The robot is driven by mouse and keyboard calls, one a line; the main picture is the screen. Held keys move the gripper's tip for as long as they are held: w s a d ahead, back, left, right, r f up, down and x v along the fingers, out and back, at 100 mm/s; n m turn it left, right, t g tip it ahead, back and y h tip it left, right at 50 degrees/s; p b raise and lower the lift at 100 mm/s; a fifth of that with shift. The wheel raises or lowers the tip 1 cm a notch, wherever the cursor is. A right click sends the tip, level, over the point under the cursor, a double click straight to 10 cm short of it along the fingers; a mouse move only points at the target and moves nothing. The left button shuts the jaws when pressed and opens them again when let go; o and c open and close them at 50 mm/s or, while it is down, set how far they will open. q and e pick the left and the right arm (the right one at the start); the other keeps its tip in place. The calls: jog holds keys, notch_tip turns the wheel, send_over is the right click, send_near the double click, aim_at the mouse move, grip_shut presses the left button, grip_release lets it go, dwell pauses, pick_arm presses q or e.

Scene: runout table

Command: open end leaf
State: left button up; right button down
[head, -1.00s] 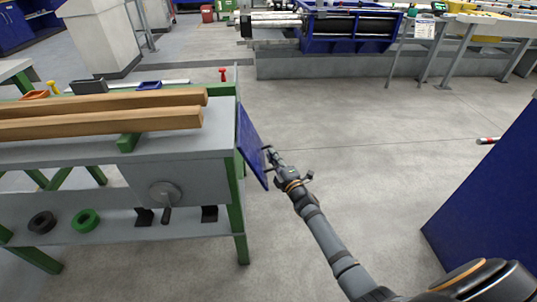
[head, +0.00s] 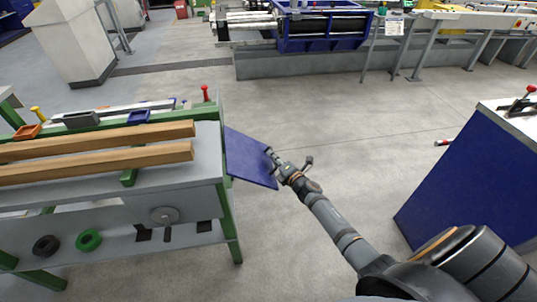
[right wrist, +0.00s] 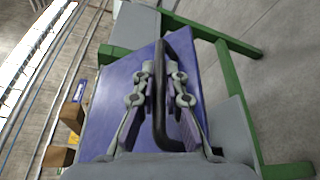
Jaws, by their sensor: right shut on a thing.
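The end leaf is a blue panel (head: 248,160) at the right end of the runout table (head: 75,205). It slopes outward and down from the table's end, partly raised. My right gripper (head: 272,155) is at the leaf's outer edge. In the right wrist view the right gripper (right wrist: 160,92) is shut on a dark bar handle (right wrist: 178,142), which stands on the face of the blue leaf (right wrist: 115,105). My left gripper is not in view.
Two wooden beams (head: 90,150) lie on the table top, with small trays and a red-topped pin (head: 205,93) behind them. A blue cabinet (head: 455,185) stands at the right. The grey floor (head: 350,130) between is clear.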

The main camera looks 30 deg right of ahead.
notch_tip(320, 180, up, 12)
jog(key=d+n+g+h+p, duration=0.1)
jog(key=n+p, duration=0.2)
jog(key=p, duration=1.2)
jog(key=shift+s+d, duration=0.15)
jog(key=shift+d, duration=0.1)
jog(key=shift+r, duration=0.15)
jog(key=c, duration=1.4)
grip_release()
jog(key=v, duration=1.2)
jog(key=shift+r, duration=0.2)
